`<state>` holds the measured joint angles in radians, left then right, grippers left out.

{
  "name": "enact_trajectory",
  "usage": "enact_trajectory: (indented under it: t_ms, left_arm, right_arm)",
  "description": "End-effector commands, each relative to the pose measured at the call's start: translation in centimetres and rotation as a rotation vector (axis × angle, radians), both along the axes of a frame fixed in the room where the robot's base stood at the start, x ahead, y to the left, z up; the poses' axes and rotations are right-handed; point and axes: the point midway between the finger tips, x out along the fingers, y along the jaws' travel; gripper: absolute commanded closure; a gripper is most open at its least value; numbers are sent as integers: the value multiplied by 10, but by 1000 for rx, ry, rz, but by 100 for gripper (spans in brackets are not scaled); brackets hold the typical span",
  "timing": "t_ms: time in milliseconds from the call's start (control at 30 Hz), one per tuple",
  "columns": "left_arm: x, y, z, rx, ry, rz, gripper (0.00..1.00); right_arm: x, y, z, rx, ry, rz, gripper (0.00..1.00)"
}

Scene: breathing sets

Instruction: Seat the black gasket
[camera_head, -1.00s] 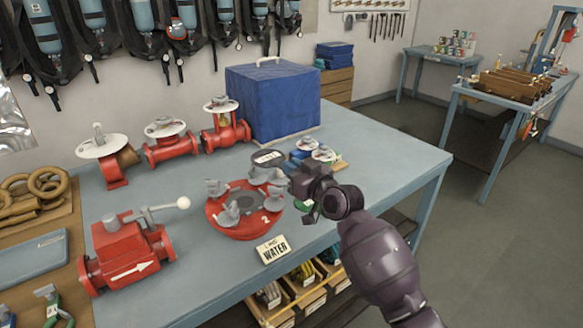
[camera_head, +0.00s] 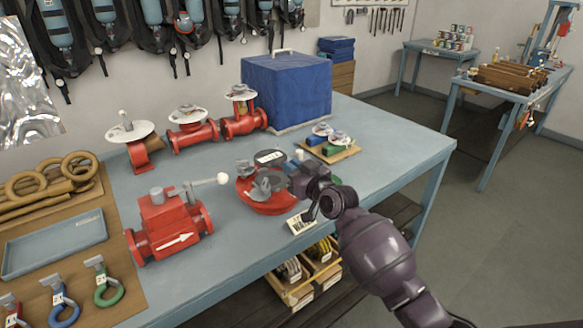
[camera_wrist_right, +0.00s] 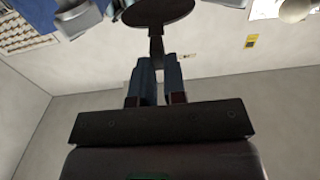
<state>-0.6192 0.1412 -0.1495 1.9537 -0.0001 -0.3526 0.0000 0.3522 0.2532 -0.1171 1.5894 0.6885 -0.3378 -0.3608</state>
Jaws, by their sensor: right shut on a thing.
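My right gripper (camera_head: 296,180) reaches in from the right, just beside the red flange. In the wrist view its fingers (camera_wrist_right: 155,88) are shut on the narrow tab of a dark round disc (camera_wrist_right: 158,12), which looks like the black gasket. In the head view a dark grey disc with a white label (camera_head: 270,157) shows above the back of the red flange (camera_head: 268,203). Grey clamps (camera_head: 266,184) on the flange hide much of its face. I cannot tell whether the disc touches the flange. My left gripper is out of view.
A card (camera_head: 301,222) stands at the bench front by the flange. A red valve with a lever (camera_head: 172,228) is on the left, several red valves behind. A blue box (camera_head: 287,88) and a small board (camera_head: 345,153) with coloured parts stand behind. The right bench end is clear.

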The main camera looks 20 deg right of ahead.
Motion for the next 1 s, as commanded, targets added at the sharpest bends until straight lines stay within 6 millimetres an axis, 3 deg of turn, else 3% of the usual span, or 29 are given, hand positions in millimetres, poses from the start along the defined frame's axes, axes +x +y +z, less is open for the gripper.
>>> enact_trajectory:
  t_ms: [567, 1000]
  left_arm:
    - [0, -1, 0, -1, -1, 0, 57]
    - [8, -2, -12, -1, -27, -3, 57]
  right_arm:
    - [0, -1, 3, -1, -1, -7, 100]
    - [0, -1, -27, 1, 0, -7, 100]
